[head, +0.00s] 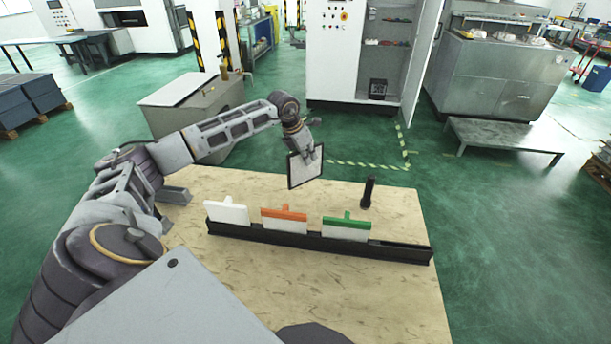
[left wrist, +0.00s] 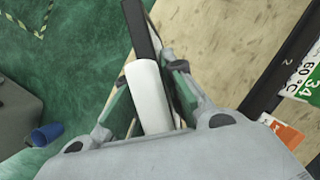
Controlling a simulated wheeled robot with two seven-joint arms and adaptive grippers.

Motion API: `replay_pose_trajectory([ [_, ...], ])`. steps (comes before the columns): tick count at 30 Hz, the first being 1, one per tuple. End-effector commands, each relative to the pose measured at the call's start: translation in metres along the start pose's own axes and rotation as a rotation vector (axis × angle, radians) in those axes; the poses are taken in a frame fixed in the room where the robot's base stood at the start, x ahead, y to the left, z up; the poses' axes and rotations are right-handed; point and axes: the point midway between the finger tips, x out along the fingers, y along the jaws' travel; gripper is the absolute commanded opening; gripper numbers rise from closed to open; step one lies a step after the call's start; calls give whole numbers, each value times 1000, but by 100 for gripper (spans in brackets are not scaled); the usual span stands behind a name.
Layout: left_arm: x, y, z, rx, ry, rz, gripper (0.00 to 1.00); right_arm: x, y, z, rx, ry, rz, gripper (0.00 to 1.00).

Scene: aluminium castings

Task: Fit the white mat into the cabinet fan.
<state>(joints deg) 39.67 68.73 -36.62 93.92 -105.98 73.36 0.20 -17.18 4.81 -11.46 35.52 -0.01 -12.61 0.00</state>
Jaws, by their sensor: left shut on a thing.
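My left gripper (head: 307,153) is shut on a square white-faced panel with a dark rim (head: 305,170), held up above the far edge of the table. In the left wrist view the fingers close on a white rounded handle (left wrist: 149,92), with a dark bar (left wrist: 140,30) beyond it. A white mat with a white T-shaped grip (head: 226,213) stands upright in the left end of a black rack (head: 300,239). The small dark unit in the open white cabinet (head: 378,88) may be the fan; its details are too small to tell. My right gripper is out of view.
The rack also holds an orange-topped mat (head: 284,217) and a green-topped mat (head: 346,226); its right end is empty. A black torch-like object (head: 367,192) stands behind it on the wooden table (head: 400,290). Green floor lies open between table and cabinet.

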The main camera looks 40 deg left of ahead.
Motion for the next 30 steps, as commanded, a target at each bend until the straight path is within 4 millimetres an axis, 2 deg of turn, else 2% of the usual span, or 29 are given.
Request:
replay_pose_trajectory([
  [7,28,-1,-12,0,1,-2,0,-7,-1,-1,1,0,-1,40],
  [22,36,0,-15,0,0,-1,0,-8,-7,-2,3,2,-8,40],
  [30,59,0,-25,-1,2,-2,0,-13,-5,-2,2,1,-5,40],
])
